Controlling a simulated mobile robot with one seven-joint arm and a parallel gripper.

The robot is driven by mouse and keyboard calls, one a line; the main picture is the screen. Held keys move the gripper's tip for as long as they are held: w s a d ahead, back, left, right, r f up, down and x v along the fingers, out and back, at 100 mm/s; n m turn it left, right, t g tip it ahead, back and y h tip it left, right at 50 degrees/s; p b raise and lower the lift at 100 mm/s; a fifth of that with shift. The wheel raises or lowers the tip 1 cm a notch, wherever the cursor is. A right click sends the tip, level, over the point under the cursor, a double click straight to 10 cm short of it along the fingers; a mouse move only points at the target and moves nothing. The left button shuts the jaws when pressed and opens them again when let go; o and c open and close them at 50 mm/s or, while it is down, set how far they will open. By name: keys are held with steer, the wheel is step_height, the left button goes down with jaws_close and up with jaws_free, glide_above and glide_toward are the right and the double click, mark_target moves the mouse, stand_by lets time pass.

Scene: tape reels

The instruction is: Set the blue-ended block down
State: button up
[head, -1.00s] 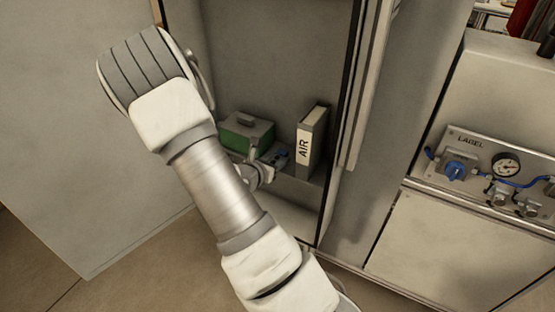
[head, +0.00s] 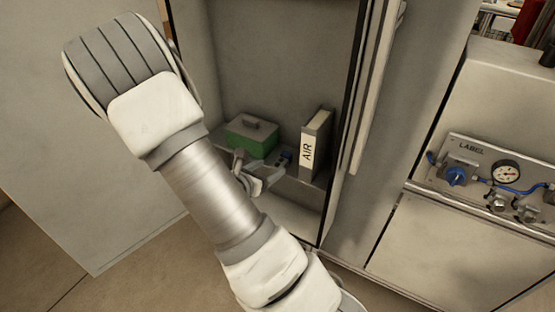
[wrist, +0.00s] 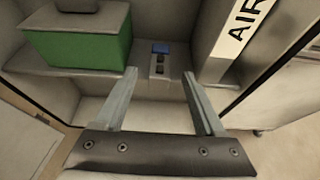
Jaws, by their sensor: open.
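The blue-ended block (wrist: 160,60) stands on the cabinet shelf in the wrist view, its blue end (wrist: 160,47) at the far side and its grey body toward me. In the head view the block (head: 285,159) shows small between a green box and a binder. My gripper (wrist: 159,77) is open, with its two fingers spread on either side of the block's line. The fingertips are short of the block, with nothing between them. In the head view my gripper (head: 268,178) is at the shelf's front, partly hidden by my arm.
A green box (wrist: 82,50) with a grey handle sits left of the block on the shelf (wrist: 190,87). A binder marked AIR (wrist: 235,35) stands upright to the right. The cabinet's side walls bound the space. A panel with a gauge (head: 505,172) is outside at right.

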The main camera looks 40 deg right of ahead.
steer(key=s+a+r+m+g+y, duration=0.3)
steer(key=s+a+r+m+g, duration=0.2)
steer(key=s+r+m, duration=0.7)
steer(key=s+a+r+m+t+y, duration=0.2)
steer(key=a+r+m+y, duration=0.2)
steer(key=a, duration=0.3)
steer(key=s+a+r+m+t+y, duration=0.2)
steer(key=a+r+m+t+y, duration=0.1)
steer(key=a+r+m+y, duration=0.2)
steer(key=a+r+m, duration=0.1)
steer(key=a+r, duration=0.1)
steer(key=a, duration=0.1)
steer(key=shift+s+p, duration=0.3)
steer(key=shift+a, duration=0.1)
step_height(320, 180, up, 17)
steer(key=p, duration=1.6)
steer(key=shift+f+p, duration=0.2)
steer(key=shift+p, duration=0.15)
